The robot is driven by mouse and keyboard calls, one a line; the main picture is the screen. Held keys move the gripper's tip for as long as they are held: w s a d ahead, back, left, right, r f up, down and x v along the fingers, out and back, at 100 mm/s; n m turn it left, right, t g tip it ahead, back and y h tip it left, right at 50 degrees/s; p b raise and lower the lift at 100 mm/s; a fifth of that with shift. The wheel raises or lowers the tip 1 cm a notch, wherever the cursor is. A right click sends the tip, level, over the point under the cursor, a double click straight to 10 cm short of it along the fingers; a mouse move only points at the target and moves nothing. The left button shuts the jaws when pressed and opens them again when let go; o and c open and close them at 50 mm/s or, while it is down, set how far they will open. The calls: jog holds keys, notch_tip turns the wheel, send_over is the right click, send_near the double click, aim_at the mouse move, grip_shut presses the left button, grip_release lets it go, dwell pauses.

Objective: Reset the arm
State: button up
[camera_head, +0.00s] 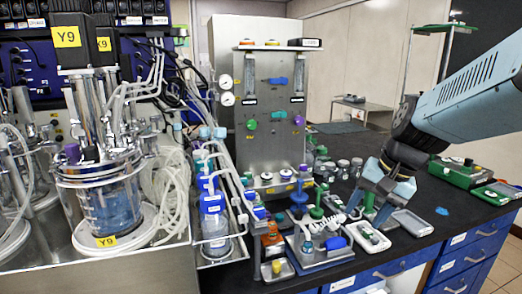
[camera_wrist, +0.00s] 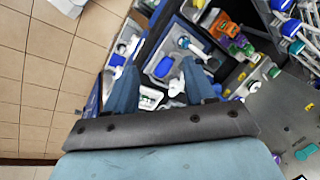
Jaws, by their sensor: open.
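My gripper (camera_head: 381,203) hangs at the end of my blue-grey arm (camera_head: 470,95), which reaches in from the right in the head view. It points down over the right part of the black bench, close above small trays and vials. In the wrist view its two blue fingers (camera_wrist: 160,82) stand apart with nothing held between them. Behind the fingers I see a grey tray (camera_wrist: 164,62) with a blue-capped piece. The exact height of the fingertips above the bench is hard to tell.
The steel panel (camera_head: 263,90) stands left of my gripper. A glass bioreactor vessel (camera_head: 112,205) labelled Y9 is at the left. Blue-capped bottles (camera_head: 213,205) and small parts crowd the bench front. A green case (camera_head: 462,172) sits at the right. Tiled floor (camera_wrist: 40,80) shows in the wrist view.

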jog(key=s+d+r+n+t+h, duration=0.1)
jog(key=s+r+n+t+h, duration=0.2)
jog(key=s+r+n, duration=0.2)
jog(key=shift+s+d+r, duration=0.15)
jog(key=shift+s+r, duration=0.15)
jog(key=shift+s, duration=0.05)
dwell(1.0)
